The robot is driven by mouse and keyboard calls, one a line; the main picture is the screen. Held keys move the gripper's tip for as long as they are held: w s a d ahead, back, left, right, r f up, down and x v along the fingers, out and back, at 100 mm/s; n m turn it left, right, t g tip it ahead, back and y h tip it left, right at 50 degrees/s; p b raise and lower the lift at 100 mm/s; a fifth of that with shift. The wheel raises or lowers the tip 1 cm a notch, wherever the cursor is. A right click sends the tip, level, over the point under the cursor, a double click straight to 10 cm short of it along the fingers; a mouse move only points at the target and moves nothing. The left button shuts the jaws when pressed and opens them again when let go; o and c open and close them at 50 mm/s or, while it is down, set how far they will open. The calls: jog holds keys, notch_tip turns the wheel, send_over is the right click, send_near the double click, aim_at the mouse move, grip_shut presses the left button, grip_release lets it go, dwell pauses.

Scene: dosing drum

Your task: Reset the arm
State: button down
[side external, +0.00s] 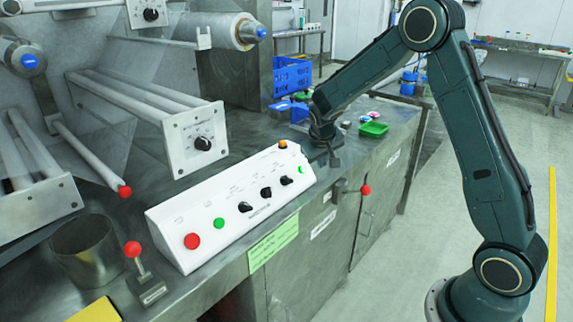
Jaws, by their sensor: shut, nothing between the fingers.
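My gripper (335,161) is at the end of my dark green arm, low over the bench top at the far right end of the white control box. It points down, is shut and holds nothing that I can see. Its fingers are small in this view. The control box (232,208) has a red button (192,241), a green button (219,223), several black knobs, an orange button (283,145) and a lit green lamp (302,169). I cannot tell whether the gripper touches the bench.
A red-knobbed lever (365,190) sticks out from the bench front near my gripper. Another red-knobbed lever (133,250) stands left of the box, beside a metal cup (88,251). A green tray (374,129) and a blue crate (292,76) are behind.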

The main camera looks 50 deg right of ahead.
jog(key=shift+r, duration=0.1)
dwell(0.3)
jog(key=s+a+r+n+t+y, duration=0.1)
jog(key=s+a+r+t+y, duration=0.1)
jog(key=s+a+r, duration=1.05)
jog(key=s+a+r+n+y, duration=0.1)
jog(key=s+a+r, duration=0.1)
jog(key=s, duration=0.6)
jog(key=s+a+r+n+y, duration=0.2)
jog(key=s+a, duration=0.2)
jog(key=s, duration=0.5)
jog(key=shift+t, duration=0.4)
jog(key=shift+a, duration=0.1)
